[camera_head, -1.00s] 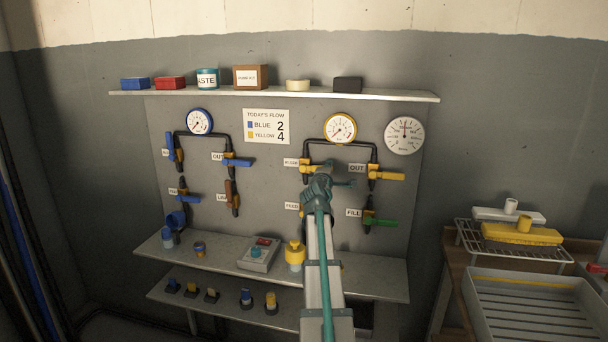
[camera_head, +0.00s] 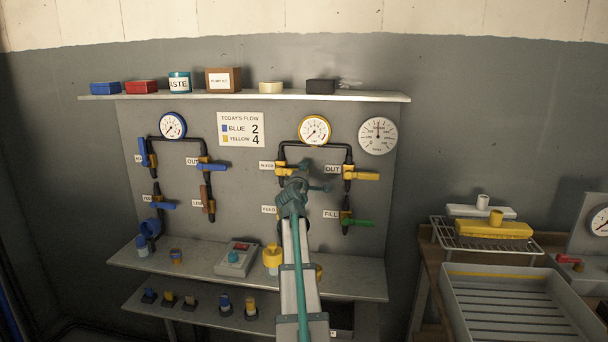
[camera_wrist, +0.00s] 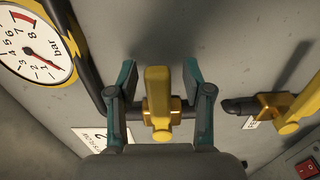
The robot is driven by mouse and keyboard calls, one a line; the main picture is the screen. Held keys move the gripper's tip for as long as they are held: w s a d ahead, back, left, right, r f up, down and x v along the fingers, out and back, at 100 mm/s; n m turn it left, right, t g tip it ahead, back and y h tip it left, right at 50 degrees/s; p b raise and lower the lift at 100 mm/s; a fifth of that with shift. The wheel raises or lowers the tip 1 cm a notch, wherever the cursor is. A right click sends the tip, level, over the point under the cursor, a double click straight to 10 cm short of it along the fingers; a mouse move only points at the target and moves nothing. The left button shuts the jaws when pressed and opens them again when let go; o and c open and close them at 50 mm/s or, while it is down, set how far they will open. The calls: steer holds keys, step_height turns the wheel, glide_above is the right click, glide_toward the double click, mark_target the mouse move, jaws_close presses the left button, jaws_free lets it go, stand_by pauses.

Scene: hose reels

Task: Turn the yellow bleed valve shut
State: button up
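The yellow bleed valve (camera_head: 282,171) is on the left leg of the right-hand pipe loop, beside a white label, partly covered by my gripper in the head view. In the wrist view its yellow handle (camera_wrist: 158,88) lies across the dark pipe, between the two teal fingers of my gripper (camera_wrist: 160,82). A gap shows on each side of the handle, so the fingers are open and not clamped on it. In the head view my gripper (camera_head: 304,174) is at the panel, just right of the valve body.
The yellow OUT valve (camera_head: 362,175) and green FILL handle (camera_head: 358,222) are close to the right. Another yellow valve (camera_wrist: 290,113) is farther along the same pipe. The yellow-rimmed gauge (camera_head: 314,130) is above. A lower shelf (camera_head: 350,278) extends under my arm.

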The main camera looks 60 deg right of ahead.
steer(key=v, duration=1.2)
stand_by(0.4)
